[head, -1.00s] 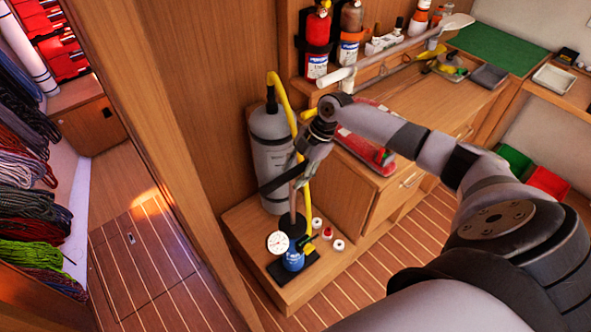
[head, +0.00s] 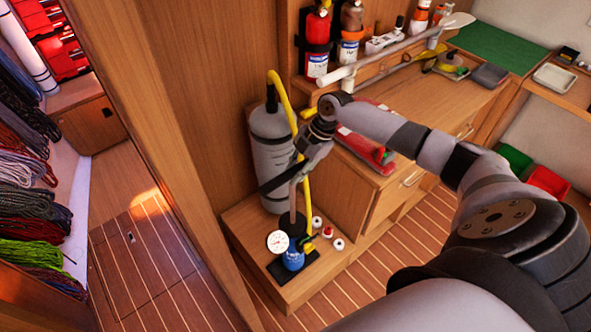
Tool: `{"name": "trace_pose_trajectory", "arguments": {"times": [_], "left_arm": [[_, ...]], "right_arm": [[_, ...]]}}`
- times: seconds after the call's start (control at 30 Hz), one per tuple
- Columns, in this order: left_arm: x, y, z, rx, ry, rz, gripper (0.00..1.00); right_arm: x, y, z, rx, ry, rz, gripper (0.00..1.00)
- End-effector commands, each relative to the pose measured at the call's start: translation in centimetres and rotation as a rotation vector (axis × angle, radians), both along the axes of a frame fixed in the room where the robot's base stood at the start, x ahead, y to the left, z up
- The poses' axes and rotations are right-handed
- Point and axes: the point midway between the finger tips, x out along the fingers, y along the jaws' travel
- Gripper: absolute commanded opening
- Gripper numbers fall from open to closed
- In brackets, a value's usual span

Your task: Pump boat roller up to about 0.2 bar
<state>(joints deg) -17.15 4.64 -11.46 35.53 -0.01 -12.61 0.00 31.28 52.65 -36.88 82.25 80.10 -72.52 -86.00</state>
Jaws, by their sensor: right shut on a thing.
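A grey cylinder (head: 270,147), which looks like the boat roller, stands upright against the wooden wall with a black strap around it. A yellow hose (head: 287,97) arches from its top and runs down towards the pump. The pump (head: 293,259) has a blue lower body and stands upright on a black foot plate. A round white gauge (head: 277,241) sits at its left; its reading is too small to tell. My right gripper (head: 300,167) is shut at the top of the upright pump rod (head: 293,196), on the handle, which it mostly hides. My left gripper is not in view.
Small white and red caps (head: 328,233) lie on the low wooden step (head: 300,292) beside the pump. A cabinet (head: 345,190) with a red item on top stands close right. Fire extinguishers (head: 316,45) hang behind. Coiled lines (head: 25,170) fill the far left.

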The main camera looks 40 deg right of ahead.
Motion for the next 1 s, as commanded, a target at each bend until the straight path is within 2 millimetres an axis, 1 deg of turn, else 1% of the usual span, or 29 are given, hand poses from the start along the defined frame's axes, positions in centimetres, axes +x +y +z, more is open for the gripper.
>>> {"name": "trace_pose_trajectory", "arguments": {"times": [0.23,0.37,0.47,0.57,0.8,0.9,1.0], "left_arm": [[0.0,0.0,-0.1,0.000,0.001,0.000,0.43],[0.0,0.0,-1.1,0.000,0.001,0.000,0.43],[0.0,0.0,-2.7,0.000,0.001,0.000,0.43],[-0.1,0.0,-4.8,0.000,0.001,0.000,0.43],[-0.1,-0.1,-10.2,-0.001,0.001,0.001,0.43],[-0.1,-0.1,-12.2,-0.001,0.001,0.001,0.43],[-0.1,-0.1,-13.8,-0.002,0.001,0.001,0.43]], "right_arm": [[0.0,0.0,-0.1,0.001,-0.001,-0.003,0.00],[0.0,0.0,-1.4,0.001,0.000,-0.002,0.00],[0.0,0.0,-3.3,0.001,0.000,-0.003,0.00],[0.0,0.0,-6.1,0.001,0.002,-0.002,0.00],[0.0,0.0,-13.1,0.001,0.002,-0.002,0.00],[-0.1,0.0,-15.7,0.001,0.003,-0.003,0.00],[-0.1,0.0,-17.8,0.001,0.003,-0.003,0.00]]}}
